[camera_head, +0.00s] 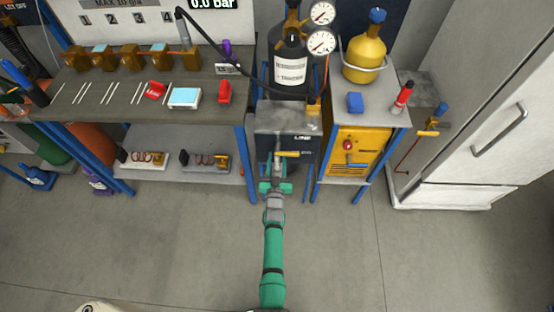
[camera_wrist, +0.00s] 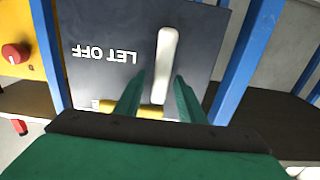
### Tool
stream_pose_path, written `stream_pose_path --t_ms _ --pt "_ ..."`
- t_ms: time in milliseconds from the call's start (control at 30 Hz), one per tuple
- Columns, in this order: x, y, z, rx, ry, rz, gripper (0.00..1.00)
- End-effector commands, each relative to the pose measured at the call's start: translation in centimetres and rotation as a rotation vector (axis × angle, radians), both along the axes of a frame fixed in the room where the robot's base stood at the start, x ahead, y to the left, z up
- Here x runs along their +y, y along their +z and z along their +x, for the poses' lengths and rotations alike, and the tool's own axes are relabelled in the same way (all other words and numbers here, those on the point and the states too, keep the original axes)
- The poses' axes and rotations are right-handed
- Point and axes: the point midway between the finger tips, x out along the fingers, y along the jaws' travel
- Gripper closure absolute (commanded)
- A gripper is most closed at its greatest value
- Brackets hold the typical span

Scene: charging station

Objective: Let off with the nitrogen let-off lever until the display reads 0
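The dark let-off panel (camera_wrist: 105,30) with upside-down white LET OFF lettering fills the wrist view. The pale lever handle (camera_wrist: 167,50) stands out from it, and a yellow bar (camera_wrist: 130,109) lies below. My gripper (camera_wrist: 159,80) is open. Its two green fingers flank the lower part of the handle, with gaps visible; I cannot tell the depth between them. In the head view my gripper (camera_head: 276,178) is at the panel's front, just below the yellow bar (camera_head: 288,154). The display (camera_head: 213,3), cut by the top edge, reads 0.0 bar.
A dark bottle (camera_head: 290,65) with two round gauges (camera_head: 321,28) stands above the panel. A yellow cylinder (camera_head: 366,55) stands right, above a yellow unit (camera_head: 358,150) with a red knob. Blue legs (camera_head: 316,165) flank the panel. A workbench (camera_head: 120,95) is left; the floor in front is clear.

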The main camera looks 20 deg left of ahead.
Motion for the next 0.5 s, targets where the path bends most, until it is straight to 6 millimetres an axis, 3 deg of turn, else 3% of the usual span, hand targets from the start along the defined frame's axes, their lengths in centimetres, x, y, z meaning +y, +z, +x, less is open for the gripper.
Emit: stream_pose_path --t_ms 33,200,500 --pt "0.00 0.00 -0.01 0.000 0.000 0.000 0.64" --pt "-0.02 0.00 -0.02 0.000 0.000 0.000 1.00" --pt "-0.14 -0.01 0.01 0.005 -0.001 0.016 1.00"
